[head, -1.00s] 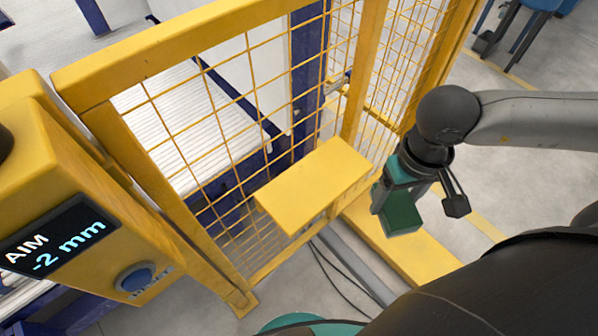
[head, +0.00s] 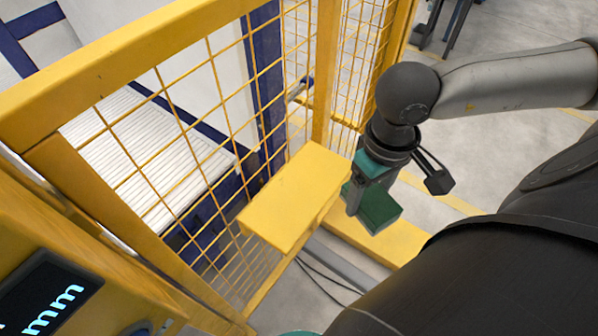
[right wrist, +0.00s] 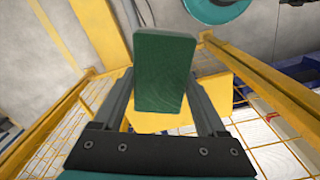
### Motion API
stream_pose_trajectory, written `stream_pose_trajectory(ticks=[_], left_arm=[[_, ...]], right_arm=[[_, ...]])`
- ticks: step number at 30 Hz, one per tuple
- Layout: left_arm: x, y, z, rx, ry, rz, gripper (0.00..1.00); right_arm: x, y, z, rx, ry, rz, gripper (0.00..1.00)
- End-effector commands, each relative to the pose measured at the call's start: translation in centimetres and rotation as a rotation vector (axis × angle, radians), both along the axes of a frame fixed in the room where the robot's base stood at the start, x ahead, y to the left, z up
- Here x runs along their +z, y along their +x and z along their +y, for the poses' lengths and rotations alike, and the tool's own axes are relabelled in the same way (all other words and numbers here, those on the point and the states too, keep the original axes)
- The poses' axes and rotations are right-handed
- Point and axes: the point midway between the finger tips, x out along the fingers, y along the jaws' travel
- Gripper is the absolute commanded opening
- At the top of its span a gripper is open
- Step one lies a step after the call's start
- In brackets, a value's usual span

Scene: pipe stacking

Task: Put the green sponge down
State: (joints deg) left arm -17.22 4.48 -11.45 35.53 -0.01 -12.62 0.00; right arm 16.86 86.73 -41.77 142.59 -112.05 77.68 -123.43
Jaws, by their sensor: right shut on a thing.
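The green sponge (head: 378,207) is a dark green block held in my right gripper (head: 360,205), in the head view just right of the yellow shelf (head: 293,197). In the right wrist view the sponge (right wrist: 165,72) sits between the two fingers of my right gripper (right wrist: 165,85), which is shut on it. The yellow shelf (right wrist: 180,120) shows behind the sponge in that view, partly hidden by it. In the head view the shelf top is bare and the sponge appears apart from it. My left gripper is not in view.
A yellow mesh fence (head: 215,120) stands behind the shelf, with a roller conveyor (head: 140,150) beyond it. A yellow control box with a display (head: 45,300) is at the lower left. Cables (head: 325,272) lie on the floor below the shelf.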

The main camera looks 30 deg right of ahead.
Motion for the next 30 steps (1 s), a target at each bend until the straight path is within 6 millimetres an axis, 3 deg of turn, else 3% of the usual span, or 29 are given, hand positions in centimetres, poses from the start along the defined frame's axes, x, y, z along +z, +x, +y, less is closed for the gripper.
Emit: stream_pose_trajectory(ticks=[1, 11, 19, 30], left_arm=[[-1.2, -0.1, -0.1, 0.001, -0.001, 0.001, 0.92], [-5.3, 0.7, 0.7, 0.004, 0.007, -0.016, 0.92], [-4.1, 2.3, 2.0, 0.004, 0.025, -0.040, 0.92], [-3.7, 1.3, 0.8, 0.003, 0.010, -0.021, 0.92]], right_arm=[[-0.6, 0.6, 0.2, -0.003, 0.001, -0.007, 0.30], [-0.5, 2.6, 1.1, 0.000, 0.002, -0.007, 0.30], [0.2, 5.6, 2.4, 0.001, 0.004, -0.002, 0.30], [0.1, 11.2, 4.7, 0.000, 0.003, -0.001, 0.30]])
